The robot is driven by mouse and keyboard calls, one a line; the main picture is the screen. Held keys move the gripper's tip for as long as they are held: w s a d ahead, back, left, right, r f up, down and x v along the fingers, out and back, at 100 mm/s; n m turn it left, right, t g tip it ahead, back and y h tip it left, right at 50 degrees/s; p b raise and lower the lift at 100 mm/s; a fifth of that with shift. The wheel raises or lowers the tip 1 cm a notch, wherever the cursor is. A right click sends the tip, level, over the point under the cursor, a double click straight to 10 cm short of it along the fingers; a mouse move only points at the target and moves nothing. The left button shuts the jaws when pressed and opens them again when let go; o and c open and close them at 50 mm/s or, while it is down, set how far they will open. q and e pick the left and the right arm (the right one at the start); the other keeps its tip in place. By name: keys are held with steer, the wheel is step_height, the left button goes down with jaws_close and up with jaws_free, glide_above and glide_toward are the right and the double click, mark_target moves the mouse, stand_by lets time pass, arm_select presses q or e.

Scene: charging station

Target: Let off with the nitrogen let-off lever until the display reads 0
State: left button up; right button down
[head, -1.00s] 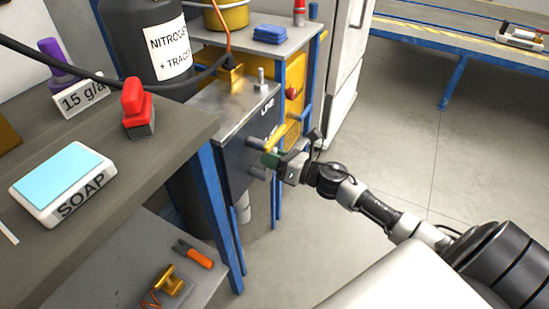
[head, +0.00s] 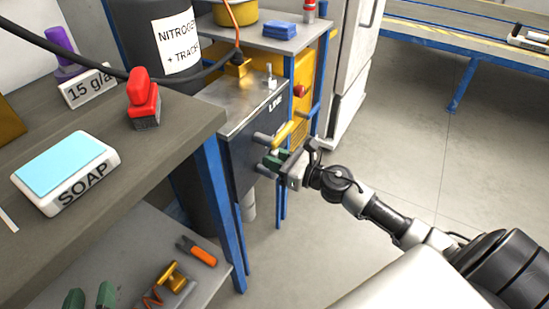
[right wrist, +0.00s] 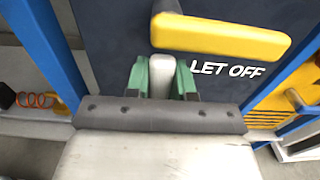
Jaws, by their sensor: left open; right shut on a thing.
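The dark panel (head: 240,150) of the steel-topped cabinet faces right in the head view. A yellow lever (head: 283,133) sticks out from it. In the right wrist view this yellow lever (right wrist: 222,34) lies just above the white words LET OFF (right wrist: 228,69). My right gripper (right wrist: 162,82) is shut on a pale grey handle (right wrist: 162,72) left of those words, below the yellow lever; it also shows at the panel in the head view (head: 274,161). I see no display reading.
The dark nitrogen cylinder (head: 150,40) stands behind the cabinet. A lower shelf (head: 130,255) holds tools. The floor at the right is clear.

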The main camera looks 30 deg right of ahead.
steer(key=shift+f, duration=0.1)
steer(key=c, duration=1)
jaws_free()
steer(key=shift+o, duration=0.2)
arm_select(q)
steer(key=shift+w+d+r+t, duration=0.1)
steer(key=shift+d+r+t, duration=0.05)
steer(key=shift+r+t, duration=0.25)
steer(key=shift+w+d+r+t, duration=0.1)
steer(key=shift+r+t, duration=0.2)
steer(key=shift+r, duration=0.1)
arm_select(e)
steer(key=v, duration=1.1)
arm_select(q)
steer(key=shift+a+f, duration=0.1)
arm_select(e)
steer(key=shift+a, duration=0.1)
